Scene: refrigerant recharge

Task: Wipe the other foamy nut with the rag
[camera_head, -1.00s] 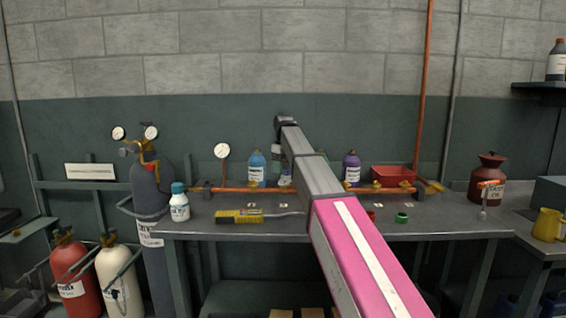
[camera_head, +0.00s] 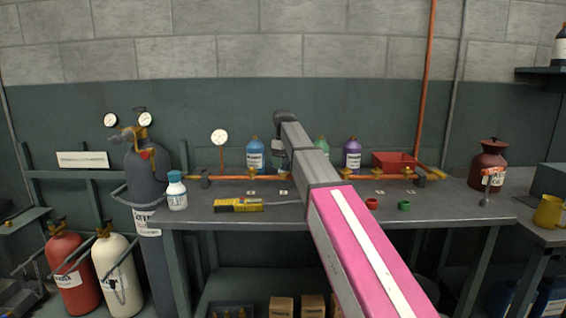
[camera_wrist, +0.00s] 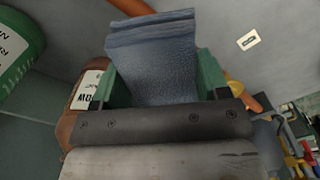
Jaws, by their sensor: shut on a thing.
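My gripper (camera_wrist: 160,82) is shut on the blue rag (camera_wrist: 155,60), which stands out between its two green fingers in the wrist view. In the head view my arm hides most of the gripper, over the middle of the bench. The copper pipe (camera_head: 225,178) runs along the back of the bench with brass fittings on it. One brass fitting (camera_head: 347,173) shows just right of my arm. A bit of orange pipe (camera_wrist: 250,102) shows right of the gripper in the wrist view. I cannot make out foam on any nut or whether the rag touches one.
Blue (camera_head: 256,156) and purple (camera_head: 352,155) bottles stand behind the pipe, with a red tray (camera_head: 394,160) to their right. A yellow tool (camera_head: 238,206) and red (camera_head: 371,204) and green (camera_head: 404,206) rings lie towards the front. A white bottle (camera_head: 176,192) stands at the left end.

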